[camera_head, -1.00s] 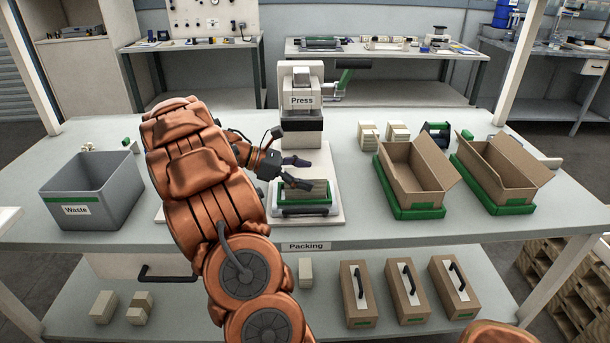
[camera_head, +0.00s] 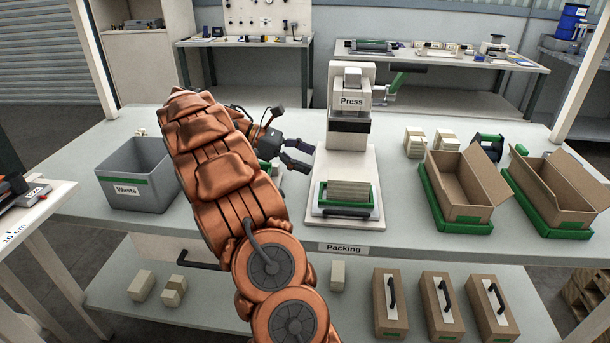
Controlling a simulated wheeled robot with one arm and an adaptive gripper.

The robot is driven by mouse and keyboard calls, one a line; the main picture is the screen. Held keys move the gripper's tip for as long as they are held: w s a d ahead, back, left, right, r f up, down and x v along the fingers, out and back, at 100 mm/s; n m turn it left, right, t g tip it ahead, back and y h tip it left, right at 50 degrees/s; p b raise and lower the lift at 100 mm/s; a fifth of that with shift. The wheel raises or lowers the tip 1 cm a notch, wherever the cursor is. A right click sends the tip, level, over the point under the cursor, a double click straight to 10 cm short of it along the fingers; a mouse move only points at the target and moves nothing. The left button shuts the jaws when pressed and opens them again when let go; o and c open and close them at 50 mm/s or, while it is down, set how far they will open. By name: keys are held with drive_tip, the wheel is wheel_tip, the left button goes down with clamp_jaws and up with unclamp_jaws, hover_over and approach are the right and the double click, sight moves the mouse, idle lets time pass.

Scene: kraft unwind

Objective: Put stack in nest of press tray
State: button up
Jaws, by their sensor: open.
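The stack (camera_head: 348,191), a pale block of layered sheets, lies inside the green press tray (camera_head: 322,195). The tray has a dark front handle and sits on the white base plate of the press (camera_head: 350,110). My gripper (camera_head: 306,158) is open and empty, to the upper left of the tray and apart from the stack. The stack looks level within the tray walls, though its underside and the nest beneath it are hidden.
A grey waste bin (camera_head: 137,198) stands at the left. Two open cartons (camera_head: 464,190) in green trays stand at the right. Two banded stacks (camera_head: 414,143) sit behind them.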

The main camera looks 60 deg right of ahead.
drive_tip(key=s+a+f+m+t+y, duration=0.1)
drive_tip(key=a+t, duration=0.2)
drive_tip(key=a, duration=0.8)
drive_tip(key=s+a+f+m+t, duration=0.1)
drive_tip(key=s+a+t, duration=0.15)
drive_tip(key=a, duration=0.85)
drive_tip(key=s+a+f+m+t+y, duration=0.1)
drive_tip(key=s+a+f+t+y, duration=0.1)
drive_tip(key=a, duration=0.9)
drive_tip(key=s+a+f+m+t+y, duration=0.1)
drive_tip(key=s+a+f+t+y, duration=0.1)
drive_tip(key=s+a, duration=0.5)
drive_tip(key=a+f+t, duration=0.1)
drive_tip(key=a+f, duration=0.1)
drive_tip(key=a, duration=0.2)
drive_tip(key=shift+s+a+m, duration=0.25)
drive_tip(key=shift+a+m, duration=0.05)
drive_tip(key=shift+m, duration=0.1)
